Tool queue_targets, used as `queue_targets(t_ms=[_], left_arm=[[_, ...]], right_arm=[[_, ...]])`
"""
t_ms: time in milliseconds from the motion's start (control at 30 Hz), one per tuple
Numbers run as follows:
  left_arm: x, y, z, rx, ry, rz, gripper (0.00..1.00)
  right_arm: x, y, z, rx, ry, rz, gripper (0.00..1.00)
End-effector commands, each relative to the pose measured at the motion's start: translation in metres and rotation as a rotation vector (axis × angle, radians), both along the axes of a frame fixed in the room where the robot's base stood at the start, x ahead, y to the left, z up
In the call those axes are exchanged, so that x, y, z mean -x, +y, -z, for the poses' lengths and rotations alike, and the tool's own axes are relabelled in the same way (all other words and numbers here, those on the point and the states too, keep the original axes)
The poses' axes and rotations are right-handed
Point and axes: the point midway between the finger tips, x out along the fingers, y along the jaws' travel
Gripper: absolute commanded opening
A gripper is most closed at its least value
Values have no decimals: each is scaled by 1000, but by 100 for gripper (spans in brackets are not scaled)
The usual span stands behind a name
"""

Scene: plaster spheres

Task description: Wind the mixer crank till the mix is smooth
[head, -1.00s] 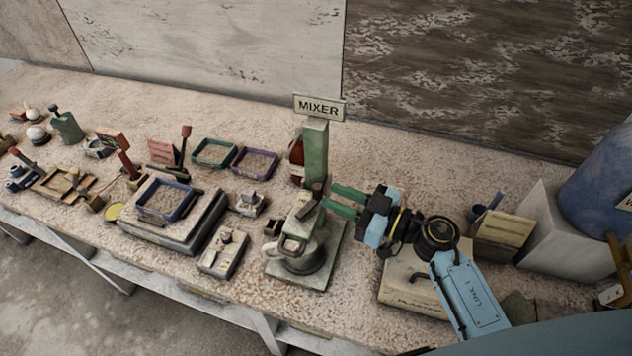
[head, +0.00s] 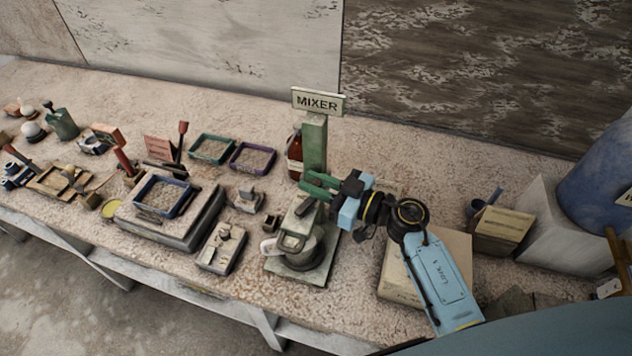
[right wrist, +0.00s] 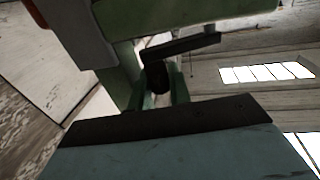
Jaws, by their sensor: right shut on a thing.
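The mixer stands on the bench in the head view, with a green column (head: 315,147), a MIXER sign (head: 318,103) on top and a grey bowl (head: 302,259) below its head. My right gripper (head: 304,185) is at the mixer head, reaching in from the right. In the right wrist view its green fingers are shut on the dark crank handle (right wrist: 157,79), and the dark crank arm (right wrist: 185,47) runs off to the upper right. The mix inside the bowl is hidden from both views. My left gripper is in neither view.
A pale box (head: 405,285) lies under my right arm. A blue barrel (head: 598,185) stands far right.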

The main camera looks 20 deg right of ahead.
Motion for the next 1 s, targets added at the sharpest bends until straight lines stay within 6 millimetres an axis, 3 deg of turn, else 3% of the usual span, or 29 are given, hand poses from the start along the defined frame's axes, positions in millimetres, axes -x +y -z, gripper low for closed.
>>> queue_targets(t_ms=[400,733,767,800,1000], left_arm=[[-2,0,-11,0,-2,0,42],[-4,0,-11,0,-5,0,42],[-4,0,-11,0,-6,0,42],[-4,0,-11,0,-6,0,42],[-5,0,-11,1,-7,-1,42]], right_arm=[[-10,10,0,2,3,-251,0],[-10,10,1,0,2,-264,0],[-10,10,1,0,2,-264,22],[-10,10,1,0,2,-264,27],[-10,10,0,0,2,-263,27]])
